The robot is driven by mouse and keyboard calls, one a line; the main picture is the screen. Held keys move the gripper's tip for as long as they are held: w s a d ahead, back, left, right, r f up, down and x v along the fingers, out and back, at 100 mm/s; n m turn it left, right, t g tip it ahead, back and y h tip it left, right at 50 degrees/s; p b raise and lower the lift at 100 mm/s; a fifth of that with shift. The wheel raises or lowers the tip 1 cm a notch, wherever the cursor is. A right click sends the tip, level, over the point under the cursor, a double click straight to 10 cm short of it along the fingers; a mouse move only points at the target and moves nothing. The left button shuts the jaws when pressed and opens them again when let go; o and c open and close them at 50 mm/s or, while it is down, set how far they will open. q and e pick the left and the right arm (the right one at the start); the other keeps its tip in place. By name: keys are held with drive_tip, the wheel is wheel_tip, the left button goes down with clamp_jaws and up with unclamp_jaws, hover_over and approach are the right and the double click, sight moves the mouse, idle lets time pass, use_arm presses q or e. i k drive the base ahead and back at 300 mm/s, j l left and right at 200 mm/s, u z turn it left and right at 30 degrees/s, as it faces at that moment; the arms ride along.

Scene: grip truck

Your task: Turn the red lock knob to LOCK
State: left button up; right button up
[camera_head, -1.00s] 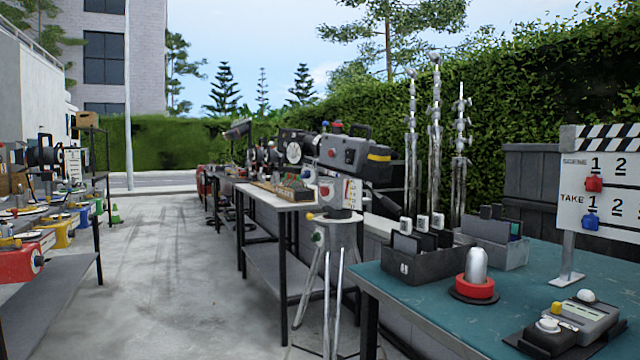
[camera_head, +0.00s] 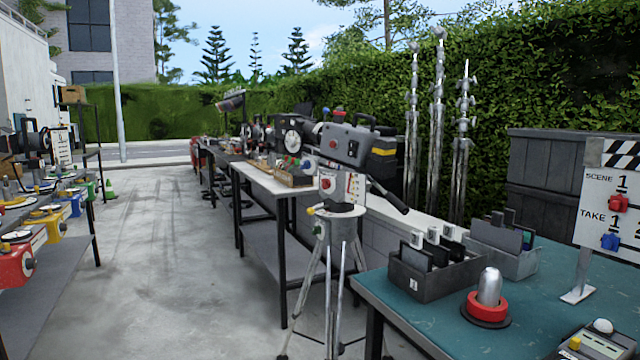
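A grey film camera (camera_head: 345,145) sits on a tripod (camera_head: 338,238) in the middle of the view. On its head, below the camera body, is a small red knob (camera_head: 326,184). A white label panel (camera_head: 354,188) with red marks is beside it; its lettering is too small to read. I cannot tell which way the knob is turned, nor for sure that it is the lock knob. A yellow-tipped part (camera_head: 312,211) sticks out lower on the head. Neither of my grippers is in view.
A teal-topped table (camera_head: 450,325) at the right holds a grey divided box (camera_head: 437,283), a silver dome on a red ring (camera_head: 487,307) and a scene board (camera_head: 612,205). Another table (camera_head: 262,182) stands behind the tripod. Open concrete floor (camera_head: 150,260) lies to the left.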

sight(326, 183)
drive_tip(key=i+j+z, duration=0.1)
drive_tip(key=i+j, duration=0.35)
drive_tip(key=i, duration=0.15)
drive_tip(key=i+j, duration=0.5)
drive_tip(key=i+z, duration=0.05)
drive_tip(key=i, duration=0.05)
